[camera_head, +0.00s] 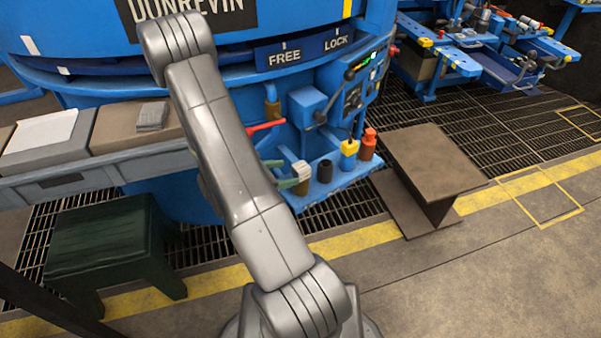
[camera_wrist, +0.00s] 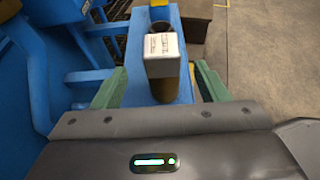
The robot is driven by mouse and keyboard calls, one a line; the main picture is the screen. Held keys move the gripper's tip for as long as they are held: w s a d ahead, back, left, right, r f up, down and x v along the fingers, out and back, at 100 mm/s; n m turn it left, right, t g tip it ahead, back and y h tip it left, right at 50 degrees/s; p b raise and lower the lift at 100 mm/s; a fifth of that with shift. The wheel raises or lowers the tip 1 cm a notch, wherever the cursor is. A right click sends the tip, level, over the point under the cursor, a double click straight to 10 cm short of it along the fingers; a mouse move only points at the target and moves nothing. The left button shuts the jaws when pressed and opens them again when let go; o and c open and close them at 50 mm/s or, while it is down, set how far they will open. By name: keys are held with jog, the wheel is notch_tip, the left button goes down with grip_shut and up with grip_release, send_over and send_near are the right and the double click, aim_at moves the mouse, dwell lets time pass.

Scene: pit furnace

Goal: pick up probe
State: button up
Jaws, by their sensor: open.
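A piece with a white, marked block on a brown round body, which looks like the probe (camera_wrist: 164,52), stands on the blue shelf (camera_head: 345,176). Its pale ribbed top (camera_head: 302,169) also shows in the head view. My gripper (camera_head: 283,175) has green fingers and is mostly hidden behind my arm in the head view. In the wrist view, my gripper (camera_wrist: 158,88) is open, with one finger on each side of the brown body. Gaps show on both sides. The probe's lower end is hidden.
A dark cup (camera_head: 325,171), a yellow-topped piece (camera_head: 349,148) and a red bottle-like piece (camera_head: 368,145) stand to the right on the shelf. The blue furnace panel with a lever (camera_head: 335,95) rises behind. A brown steel beam (camera_head: 435,165) stands on the floor to the right.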

aim_at(306, 170)
jog(key=shift+b+x, duration=1)
jog(key=shift+x, duration=3.35)
jog(key=shift+s+f, duration=0.1)
jog(key=shift+f, duration=0.05)
jog(key=shift+c, duration=0.2)
jog(key=c, duration=1.1)
